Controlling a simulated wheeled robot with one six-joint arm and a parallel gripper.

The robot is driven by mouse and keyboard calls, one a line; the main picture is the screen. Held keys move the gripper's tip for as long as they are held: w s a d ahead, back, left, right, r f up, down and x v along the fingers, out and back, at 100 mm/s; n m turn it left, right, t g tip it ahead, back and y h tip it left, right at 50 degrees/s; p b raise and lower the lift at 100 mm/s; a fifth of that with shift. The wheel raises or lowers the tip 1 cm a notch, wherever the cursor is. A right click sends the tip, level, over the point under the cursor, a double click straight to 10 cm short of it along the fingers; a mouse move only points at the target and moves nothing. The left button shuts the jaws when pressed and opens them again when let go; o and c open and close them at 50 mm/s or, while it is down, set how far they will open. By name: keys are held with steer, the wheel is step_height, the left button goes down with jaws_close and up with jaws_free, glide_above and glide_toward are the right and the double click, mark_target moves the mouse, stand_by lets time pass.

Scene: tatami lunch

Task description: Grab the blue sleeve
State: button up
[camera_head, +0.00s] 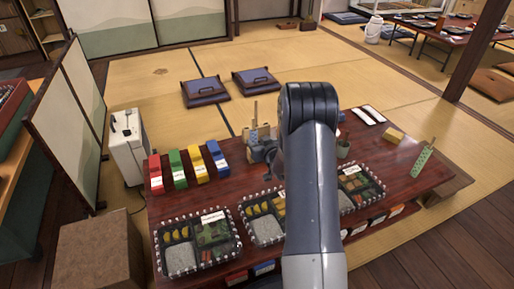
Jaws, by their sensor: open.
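A blue sleeve (217,157) with a white label stands at the right end of a row of coloured sleeves on the left part of the dark red table (210,193). Yellow (196,164), green (178,169) and red (156,174) ones stand to its left. My gripper (269,165) shows only in part, to the right of the blue sleeve and apart from it. It is open, and my forearm hides much of it.
Filled black lunch boxes (237,240) line the table's front. A blue-grey holder with upright sticks (257,134) stands close by my gripper. A green patterned stick holder (421,162) stands at the right. A white case (128,146) stands on the floor left of the table.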

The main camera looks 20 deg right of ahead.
mark_target(254, 139)
steer(key=b+x, duration=0.1)
steer(key=x, duration=0.1)
steer(key=b+x, duration=0.1)
steer(key=x, duration=0.2)
steer(key=shift+f+b, duration=0.4)
steer(key=shift+f, duration=0.05)
steer(key=shift+w, duration=0.25)
steer(key=shift+r, duration=0.1)
steer(key=c, duration=1)
